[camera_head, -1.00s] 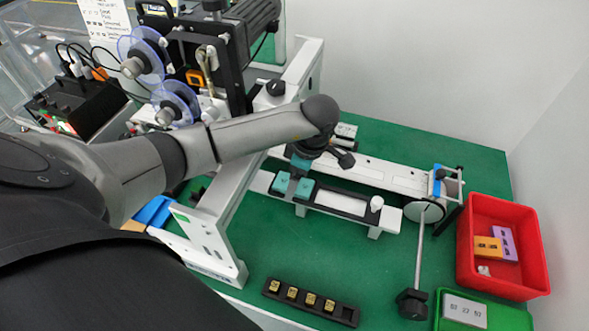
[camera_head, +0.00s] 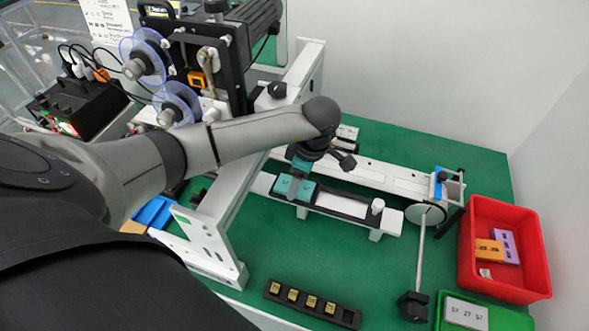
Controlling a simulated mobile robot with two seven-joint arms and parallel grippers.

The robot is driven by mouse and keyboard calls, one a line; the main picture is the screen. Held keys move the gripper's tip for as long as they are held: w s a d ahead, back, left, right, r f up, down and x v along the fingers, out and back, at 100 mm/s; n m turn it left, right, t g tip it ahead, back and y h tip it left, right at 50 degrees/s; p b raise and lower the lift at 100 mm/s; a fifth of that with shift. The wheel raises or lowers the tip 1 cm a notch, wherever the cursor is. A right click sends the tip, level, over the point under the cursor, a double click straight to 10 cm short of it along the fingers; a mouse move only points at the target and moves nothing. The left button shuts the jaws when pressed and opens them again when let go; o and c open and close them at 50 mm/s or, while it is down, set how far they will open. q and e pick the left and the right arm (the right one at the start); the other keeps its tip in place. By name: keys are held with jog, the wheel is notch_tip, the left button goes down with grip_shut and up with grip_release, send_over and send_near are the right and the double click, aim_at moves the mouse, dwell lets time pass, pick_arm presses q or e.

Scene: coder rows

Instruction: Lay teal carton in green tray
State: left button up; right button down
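Two teal cartons stand side by side at the left end of the white rail, one on the left (camera_head: 282,185) and one on the right (camera_head: 305,190). Another teal piece (camera_head: 301,164) shows just behind them, right under my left gripper (camera_head: 318,162). My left gripper points down over the rail from the arm's rounded wrist. Its fingers are small, dark and partly hidden, so I cannot tell whether they are open or hold that teal piece. The green tray (camera_head: 513,319) is at the bottom right, cut by the frame, with a pale printed carton (camera_head: 466,312) in it. My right gripper is out of view.
A red bin (camera_head: 538,262) with orange and purple cartons stands behind the green tray. A black holder with gold pieces (camera_head: 312,303) lies at the front. The machine frame (camera_head: 222,250) is on the left.

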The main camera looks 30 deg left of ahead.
pick_arm(q)
jog(key=shift+r+p, duration=0.6)
jog(key=shift+r, duration=0.15)
jog(key=shift+a+p+v, duration=0.2)
jog(key=shift+p+v, duration=0.5)
jog(key=shift+v, duration=0.15)
jog(key=shift+a+p+v, duration=0.15)
jog(key=shift+p+v, duration=0.55)
jog(key=shift+v, duration=0.15)
jog(key=shift+s+r, duration=0.1)
